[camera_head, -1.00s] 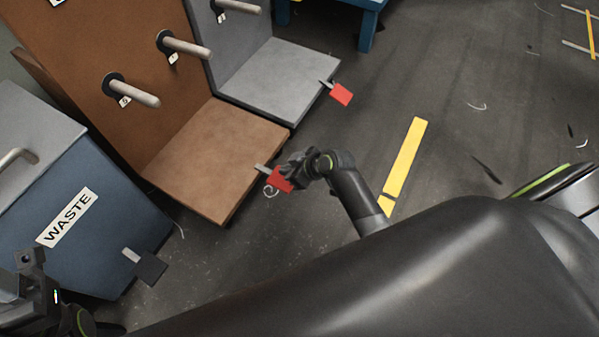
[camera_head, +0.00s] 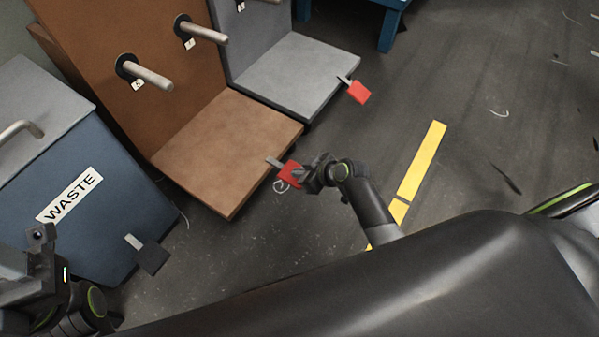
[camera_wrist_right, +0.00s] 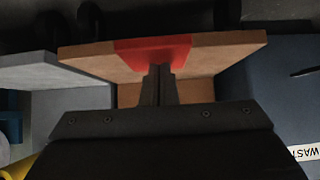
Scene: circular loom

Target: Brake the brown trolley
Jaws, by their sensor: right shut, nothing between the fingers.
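The brown trolley (camera_head: 228,150) stands left of centre, with an upright back panel, pegs and a flat base. Its red brake pedal (camera_head: 290,173) sticks out on a short grey bar from the base's right edge. My right gripper (camera_head: 305,176) is shut, with its tips at the red pedal. In the right wrist view, the shut fingers (camera_wrist_right: 158,75) overlap the lower edge of the red pedal (camera_wrist_right: 150,48); I cannot tell whether they press on it. My left gripper (camera_head: 38,240) is at the lower left, away from the trolley; its jaw opening is unclear.
A grey trolley (camera_head: 290,75) with its own red pedal (camera_head: 358,92) stands behind and to the right. A blue waste bin (camera_head: 110,215) with a dark pedal (camera_head: 150,255) stands at left. A yellow floor stripe (camera_head: 422,160) lies right, with open floor around it.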

